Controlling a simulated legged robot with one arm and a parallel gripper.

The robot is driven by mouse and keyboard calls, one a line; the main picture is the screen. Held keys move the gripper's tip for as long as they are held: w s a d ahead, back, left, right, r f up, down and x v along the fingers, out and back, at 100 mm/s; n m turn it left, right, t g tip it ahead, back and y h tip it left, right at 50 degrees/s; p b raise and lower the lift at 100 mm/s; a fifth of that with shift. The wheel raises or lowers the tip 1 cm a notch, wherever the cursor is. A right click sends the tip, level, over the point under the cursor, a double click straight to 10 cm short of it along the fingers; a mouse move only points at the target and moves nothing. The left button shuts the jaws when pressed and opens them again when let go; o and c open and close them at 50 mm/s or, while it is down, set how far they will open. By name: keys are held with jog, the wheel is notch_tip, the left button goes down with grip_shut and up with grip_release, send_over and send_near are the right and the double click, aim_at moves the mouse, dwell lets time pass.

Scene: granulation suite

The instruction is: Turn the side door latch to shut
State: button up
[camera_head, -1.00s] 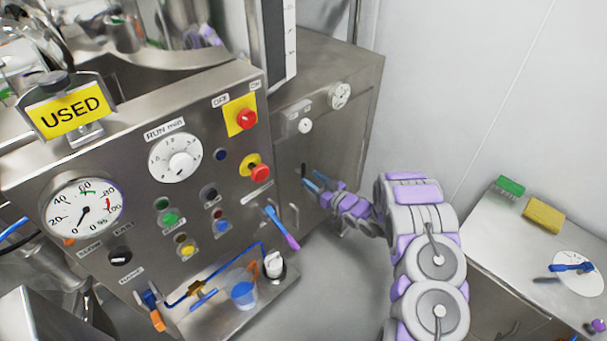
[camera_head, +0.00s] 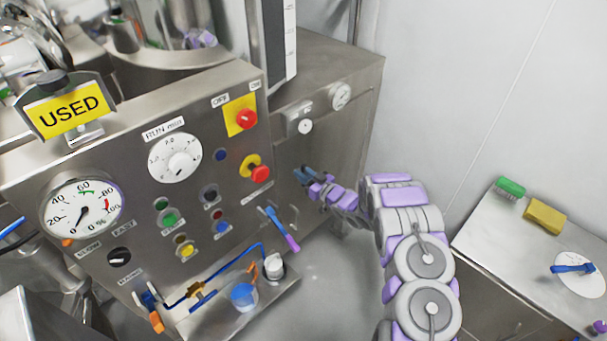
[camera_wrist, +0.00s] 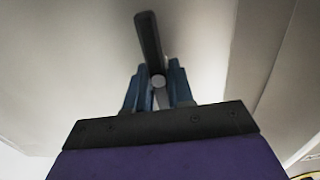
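The side door latch (camera_wrist: 149,42) is a dark bar with a round grey pivot, on the steel side panel. In the wrist view it points up, tilted slightly left. My gripper (camera_wrist: 158,68) has its two blue fingers on either side of the pivot end of the bar. The fingers look apart, with a narrow gap on the right; whether either one touches the bar is unclear. In the head view my gripper (camera_head: 304,176) is at the side panel, and its fingers hide most of the latch.
The control panel (camera_head: 130,190), with red knobs and a dial, stands left of my arm. A steel table (camera_head: 500,240) with a green brush and yellow sponge is at right.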

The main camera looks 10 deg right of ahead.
grip_shut()
jog(key=shift+r+m+p, duration=0.15)
jog(key=shift+m+p, duration=0.25)
jog(key=shift+p, duration=0.05)
jog(key=m+p, duration=0.2)
jog(key=m, duration=0.1)
jog(key=shift+w+d, duration=0.1)
jog(key=shift+d, duration=0.05)
jog(key=m+p, duration=0.2)
jog(key=m, duration=0.1)
jog(key=shift+w+d+m, duration=0.1)
jog(key=shift+d+m, duration=0.05)
jog(key=shift+m, duration=0.15)
jog(key=shift+w+d+f+m+p, duration=0.1)
jog(key=shift+f+m+p, duration=0.1)
jog(key=shift+m, duration=1.55)
jog(key=shift+s+d+f+m+p, duration=0.1)
jog(key=shift+f+m+p, duration=0.1)
jog(key=shift+m, duration=1.5)
jog(key=shift+w+f+m+p, duration=0.1)
jog(key=shift+f+m, duration=0.1)
jog(key=shift+m, duration=1.55)
